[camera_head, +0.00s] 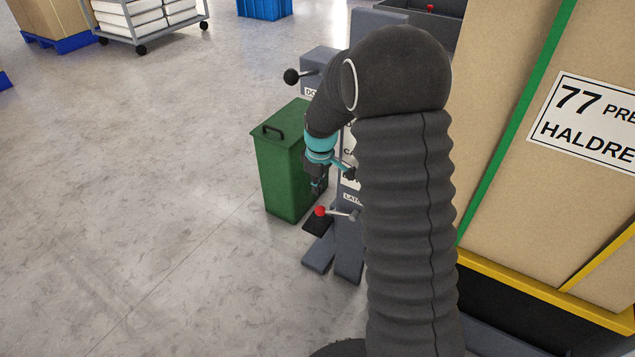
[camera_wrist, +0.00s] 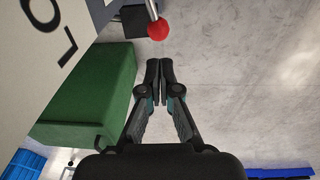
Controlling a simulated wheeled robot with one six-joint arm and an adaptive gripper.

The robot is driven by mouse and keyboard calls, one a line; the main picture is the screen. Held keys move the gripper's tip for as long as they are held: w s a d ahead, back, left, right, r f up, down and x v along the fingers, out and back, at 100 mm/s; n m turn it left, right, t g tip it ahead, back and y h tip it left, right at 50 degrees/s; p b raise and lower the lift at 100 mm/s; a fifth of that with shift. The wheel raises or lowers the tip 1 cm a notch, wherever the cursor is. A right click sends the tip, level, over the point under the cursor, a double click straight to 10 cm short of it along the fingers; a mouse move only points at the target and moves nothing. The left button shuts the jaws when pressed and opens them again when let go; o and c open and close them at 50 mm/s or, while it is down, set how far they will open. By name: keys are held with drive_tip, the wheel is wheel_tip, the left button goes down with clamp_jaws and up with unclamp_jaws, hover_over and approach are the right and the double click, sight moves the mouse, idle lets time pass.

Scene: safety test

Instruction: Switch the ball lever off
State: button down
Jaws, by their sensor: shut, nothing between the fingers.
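A lever with a red ball (camera_head: 320,211) sticks out to the left from the low part of a grey post, roughly level. In the wrist view the red ball (camera_wrist: 158,29) is just beyond my fingertips, with its metal rod running up out of the picture. My gripper (camera_head: 317,188) is shut and empty, just above the red ball in the head view. The fingertips (camera_wrist: 160,66) show apart from the ball in the wrist view. A second lever with a black ball (camera_head: 291,76) sticks out from a grey box higher up. My arm hides much of the post and its labels.
A green bin (camera_head: 276,170) with a handle stands close to the left of my gripper and the post. A large strapped crate (camera_head: 545,150) fills the right side. The floor (camera_head: 130,200) on the left is clear.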

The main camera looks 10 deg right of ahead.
sight(317, 208)
drive_tip(key=f, duration=0.6)
drive_tip(key=shift+w, duration=0.3)
drive_tip(key=shift+f, duration=0.2)
